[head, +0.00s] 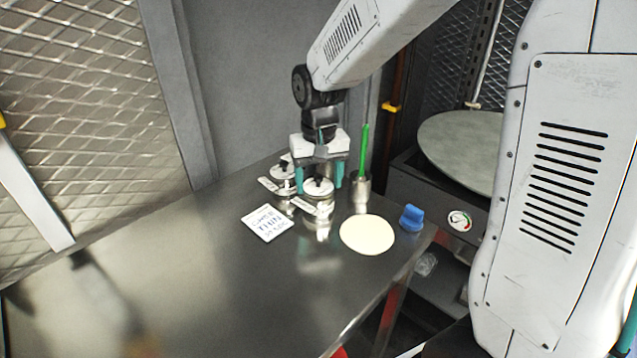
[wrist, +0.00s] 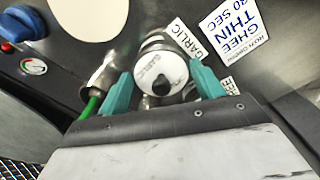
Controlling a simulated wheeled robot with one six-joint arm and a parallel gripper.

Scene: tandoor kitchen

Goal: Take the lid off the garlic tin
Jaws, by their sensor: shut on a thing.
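The garlic tin (head: 318,212) is a small metal tin on the steel counter, with a GARLIC tag (wrist: 187,38) beside it. Its pale round lid (head: 317,188) has a black knob; the lid also shows in the wrist view (wrist: 160,68), lettered GARLIC. My gripper (head: 319,182) points down over the tin, its teal fingers on opposite sides of the lid. In the wrist view my gripper (wrist: 160,74) is shut on the lid. I cannot tell whether the lid is raised off the tin.
A second lidded tin (head: 283,172) stands close behind, left. A metal cup (head: 361,192) with a green-handled tool (head: 364,150) is close at right. A printed card (head: 267,223), a flat dough round (head: 367,235) and a blue object (head: 411,217) lie nearby. The counter's left is clear.

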